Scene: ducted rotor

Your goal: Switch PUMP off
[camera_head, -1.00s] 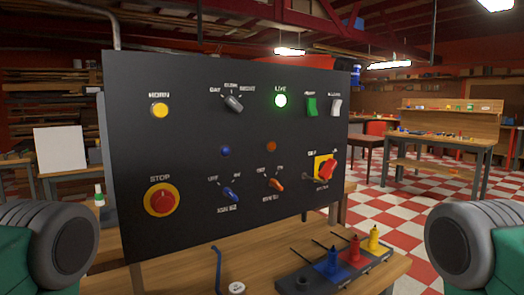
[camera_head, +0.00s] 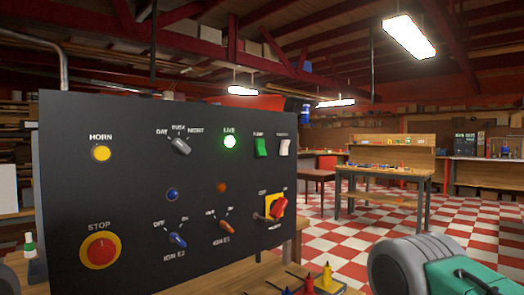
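The black control panel (camera_head: 130,205) stands upright at the left and centre. The PUMP switch (camera_head: 261,147) is a green rocker near the panel's upper right, under a label reading PUMP. A white rocker (camera_head: 284,147) sits just right of it. The lit green LIVE lamp (camera_head: 230,142) is to its left. A grey and green part of my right arm (camera_head: 425,268) shows at the lower right, apart from the panel; its gripper fingers are not visible. A dark sliver of my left arm shows at the lower left edge; that gripper is not visible either.
The panel also bears a red STOP button (camera_head: 100,250), a yellow HORN button (camera_head: 101,153), a red rotary switch on yellow (camera_head: 278,207) and blue and orange selectors.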

